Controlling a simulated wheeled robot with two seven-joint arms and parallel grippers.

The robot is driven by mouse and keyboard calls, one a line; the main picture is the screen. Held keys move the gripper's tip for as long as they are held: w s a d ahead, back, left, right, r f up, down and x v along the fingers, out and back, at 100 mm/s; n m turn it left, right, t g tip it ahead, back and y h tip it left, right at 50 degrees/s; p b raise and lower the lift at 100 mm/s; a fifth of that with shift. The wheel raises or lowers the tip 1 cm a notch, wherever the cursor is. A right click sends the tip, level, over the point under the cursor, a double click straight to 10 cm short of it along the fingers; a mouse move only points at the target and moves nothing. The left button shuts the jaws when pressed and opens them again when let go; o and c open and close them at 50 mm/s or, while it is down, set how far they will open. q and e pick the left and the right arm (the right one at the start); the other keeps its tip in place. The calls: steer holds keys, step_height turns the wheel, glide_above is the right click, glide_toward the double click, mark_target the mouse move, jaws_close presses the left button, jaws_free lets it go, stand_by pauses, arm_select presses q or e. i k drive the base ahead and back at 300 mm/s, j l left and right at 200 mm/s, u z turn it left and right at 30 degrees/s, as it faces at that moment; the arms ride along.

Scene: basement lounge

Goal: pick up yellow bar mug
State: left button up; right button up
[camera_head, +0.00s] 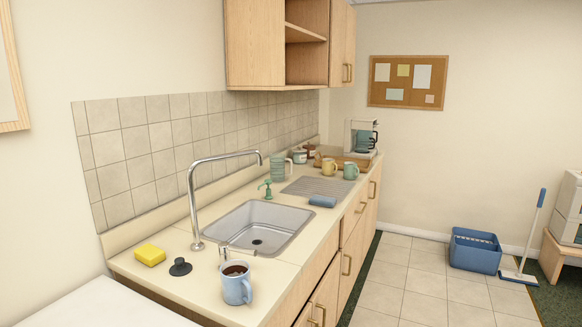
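The yellow mug (328,168) stands upright toward the far end of the kitchen counter, past the sink. It is small in the picture and looks apart from the teal mug (350,171) to its right. A wooden board or tray (341,159) lies behind it. Neither of my grippers is in the head view, so I see nothing held.
The counter (214,290) holds a sink (280,222) with a tall faucet (191,185), a blue mug (236,288), a yellow sponge (150,255), a green pump (267,189), a blue roll (322,201) and a coffee maker (361,138). The tiled floor (415,283) before the cabinets is clear.

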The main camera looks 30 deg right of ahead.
mark_target(329, 165)
steer(key=i+l+u, duration=0.1)
steer(key=l, duration=0.35)
steer(key=i+l+u, duration=0.15)
steer(key=l, duration=0.3)
steer(key=i+l+u, duration=0.1)
steer(key=l, duration=0.35)
steer(key=i+l+u, duration=0.15)
steer(key=l, duration=0.35)
steer(key=i+l+u, duration=0.1)
steer(key=l, duration=0.4)
steer(key=i+j, duration=0.05)
